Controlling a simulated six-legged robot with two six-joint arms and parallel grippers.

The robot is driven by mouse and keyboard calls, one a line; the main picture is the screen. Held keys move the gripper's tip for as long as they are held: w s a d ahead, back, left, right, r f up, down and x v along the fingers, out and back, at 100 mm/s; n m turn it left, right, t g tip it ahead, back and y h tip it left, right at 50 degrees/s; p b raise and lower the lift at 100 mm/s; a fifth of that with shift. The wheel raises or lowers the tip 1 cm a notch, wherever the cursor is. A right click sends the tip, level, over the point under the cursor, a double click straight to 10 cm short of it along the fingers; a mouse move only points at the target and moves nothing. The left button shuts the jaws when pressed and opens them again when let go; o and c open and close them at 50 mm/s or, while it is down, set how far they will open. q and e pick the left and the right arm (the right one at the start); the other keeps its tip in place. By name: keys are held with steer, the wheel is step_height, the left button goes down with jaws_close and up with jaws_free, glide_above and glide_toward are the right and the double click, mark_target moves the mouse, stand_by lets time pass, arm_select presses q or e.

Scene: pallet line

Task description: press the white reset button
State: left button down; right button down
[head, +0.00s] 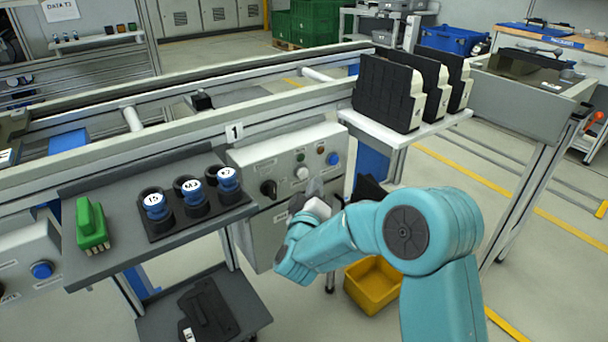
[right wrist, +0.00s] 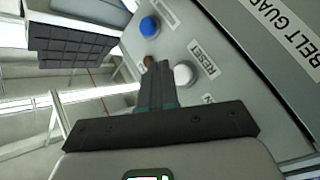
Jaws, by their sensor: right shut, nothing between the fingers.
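The white reset button (head: 302,173) is on the front of the grey control box (head: 250,157) under the conveyor rail. In the right wrist view the white button (right wrist: 183,74) sits beside the label RESET, just right of my fingertips. My right gripper (head: 314,189) is shut and empty, in front of the box and a little below and right of the button. In the right wrist view its closed fingers (right wrist: 157,68) point toward the panel. I cannot tell whether the tips touch it. My left gripper is not in view.
A blue button (head: 333,159) and a black knob (head: 268,188) flank the white button on the same box. A shelf with blue-topped parts (head: 190,189) and a green brush (head: 92,225) stands left. Black cases (head: 390,90) stand on a tray above right. A yellow bin (head: 373,285) is below.

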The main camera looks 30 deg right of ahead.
steer(key=s, duration=0.3)
steer(key=shift+s+d, duration=0.15)
steer(key=shift+s, duration=0.15)
stand_by(0.3)
steer(key=s+a+f+n+g+y, duration=0.1)
steer(key=a+f+n+y, duration=0.15)
steer(key=f, duration=0.65)
steer(key=s+a+f+n+g+y, duration=0.1)
steer(key=a+f+y, duration=0.15)
steer(key=f, duration=0.55)
steer(key=s+a+f+m+g+y, duration=0.1)
steer(key=s+a+f+g+y, duration=0.25)
steer(key=s+a+f, duration=0.45)
steer(key=s+a+f+m+g+y, duration=0.1)
steer(key=s+a+f+g+y, duration=0.3)
steer(key=f, duration=0.5)
steer(key=s+a+f+m+g+y, duration=0.2)
steer(key=s+a+m+g+y, duration=0.3)
steer(key=s, duration=0.8)
step_height(320, 180, up, 24)
steer(key=h+p, duration=0.1)
steer(key=p, duration=2.3)
steer(key=shift+a+r+t, duration=0.25)
steer(key=shift+a+t, duration=0.1)
steer(key=shift+a, duration=0.05)
